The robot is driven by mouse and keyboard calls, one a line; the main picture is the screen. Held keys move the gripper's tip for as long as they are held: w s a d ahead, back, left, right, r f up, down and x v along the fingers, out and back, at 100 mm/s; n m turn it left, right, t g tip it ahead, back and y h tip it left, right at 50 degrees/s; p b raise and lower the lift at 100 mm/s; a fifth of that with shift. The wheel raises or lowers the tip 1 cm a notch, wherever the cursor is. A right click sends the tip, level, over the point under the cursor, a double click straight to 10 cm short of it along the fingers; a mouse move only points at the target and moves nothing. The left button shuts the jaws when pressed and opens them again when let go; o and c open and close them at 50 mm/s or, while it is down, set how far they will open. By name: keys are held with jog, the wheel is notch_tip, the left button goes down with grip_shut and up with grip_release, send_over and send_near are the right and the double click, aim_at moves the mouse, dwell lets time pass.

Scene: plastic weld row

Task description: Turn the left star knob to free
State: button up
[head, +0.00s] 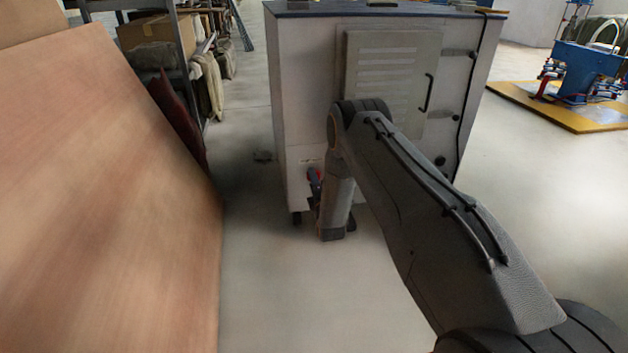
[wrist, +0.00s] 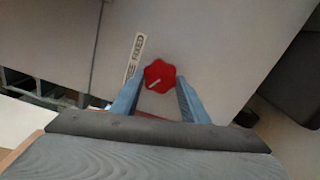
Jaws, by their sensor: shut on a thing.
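The red star knob (wrist: 160,76) sits on the light face of a cabinet, and a pale line on it slants. A white label strip (wrist: 134,58) is beside it on the left; part of it seems to read "FIXED". My gripper (wrist: 158,95) has one blue-grey finger on each side of the knob and is shut on it. No second knob is visible.
The light cabinet (head: 300,110) stands ahead, with a vented panel (head: 388,75) and a black handle. A large brown board (head: 110,200) rises close on the left. Shelving with boxes (head: 150,40) is behind it. Open floor (head: 560,220) lies to the right, with a blue machine (head: 585,70) farther back.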

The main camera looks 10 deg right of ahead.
jog(key=shift+f+n, duration=0.1)
jog(key=shift+n, duration=0.2)
dwell(0.4)
jog(key=o, duration=1.1)
jog(key=shift+s+p, duration=1.45)
jog(key=shift+s, duration=2.45)
